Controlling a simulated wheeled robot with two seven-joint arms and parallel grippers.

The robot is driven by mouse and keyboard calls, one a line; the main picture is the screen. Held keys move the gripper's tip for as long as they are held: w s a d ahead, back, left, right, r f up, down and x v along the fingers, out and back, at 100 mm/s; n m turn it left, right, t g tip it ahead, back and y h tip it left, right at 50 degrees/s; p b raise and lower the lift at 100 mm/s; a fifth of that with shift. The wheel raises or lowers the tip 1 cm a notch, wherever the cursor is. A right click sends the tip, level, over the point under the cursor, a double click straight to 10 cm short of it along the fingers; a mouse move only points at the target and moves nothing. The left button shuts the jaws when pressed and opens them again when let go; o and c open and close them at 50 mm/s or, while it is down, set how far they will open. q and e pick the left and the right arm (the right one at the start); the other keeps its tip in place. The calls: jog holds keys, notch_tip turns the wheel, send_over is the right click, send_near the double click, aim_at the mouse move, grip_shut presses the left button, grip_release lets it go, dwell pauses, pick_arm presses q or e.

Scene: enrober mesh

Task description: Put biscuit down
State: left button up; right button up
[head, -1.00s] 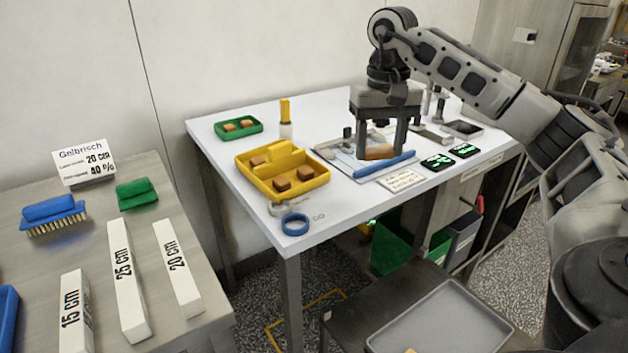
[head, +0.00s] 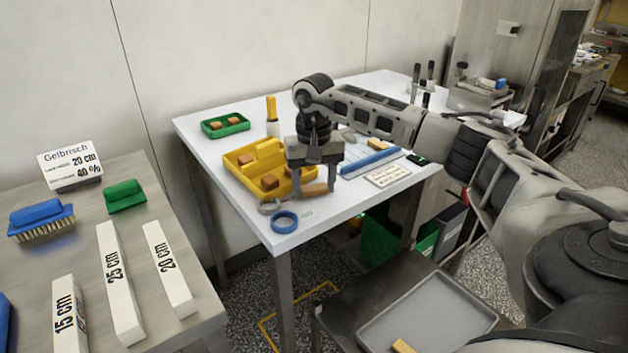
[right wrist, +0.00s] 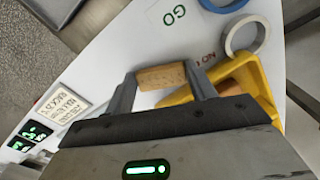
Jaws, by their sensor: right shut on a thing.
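My right gripper (head: 314,188) is shut on a tan biscuit (head: 313,190), held crosswise between its fingertips. The right wrist view also shows the biscuit (right wrist: 162,77) between the two fingers, over the white table near the GO and NO GO lettering. In the head view the gripper hangs at the right front edge of the yellow tray (head: 236,178), partly covering it. Brown pieces lie in that tray. In the right wrist view the tray (right wrist: 262,92) is beside the right finger. I cannot tell the biscuit's exact height above the table. My left gripper is not in view.
A blue tape ring (head: 284,222) and a paler ring (head: 268,207) lie at the table's front corner. A green tray (head: 225,126) with brown pieces stands behind. A blue bar (head: 370,163) and a label card (head: 388,176) lie right.

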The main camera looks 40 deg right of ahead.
jog(key=shift+f, duration=0.1)
jog(key=o, duration=0.8)
jog(key=shift+c, duration=0.2)
